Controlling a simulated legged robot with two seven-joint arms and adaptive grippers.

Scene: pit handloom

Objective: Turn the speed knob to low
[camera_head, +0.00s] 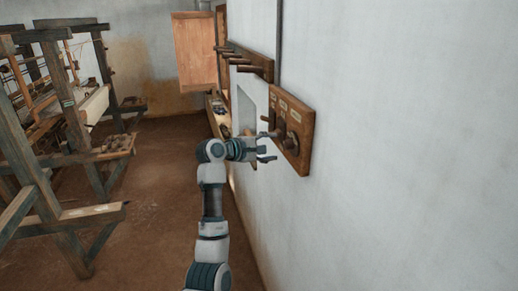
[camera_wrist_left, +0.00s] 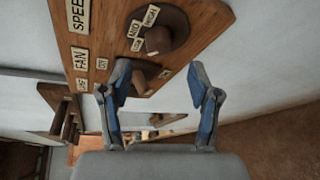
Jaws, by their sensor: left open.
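The speed knob (camera_head: 293,141) is a dark round knob on a wooden switch board (camera_head: 304,158) on the right wall. In the left wrist view the knob (camera_wrist_left: 160,38) has a brown grip, with small labels reading MID and HIGH beside it and a partly hidden one below them. The larger SPEED label (camera_wrist_left: 78,14) is cut off by the frame. My left gripper (camera_head: 268,147) is open in front of the board, just left of the knob. In the left wrist view its spread fingers (camera_wrist_left: 150,85) lie below the knob, apart from it, with nothing visibly held.
A brown switch lever (camera_wrist_left: 123,84) shows behind the left finger, near the FAN label (camera_wrist_left: 80,61). A peg rail (camera_head: 250,63) is on the wall beyond the board. A wooden loom (camera_head: 70,130) stands at the left. Open brown floor (camera_head: 160,200) lies between.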

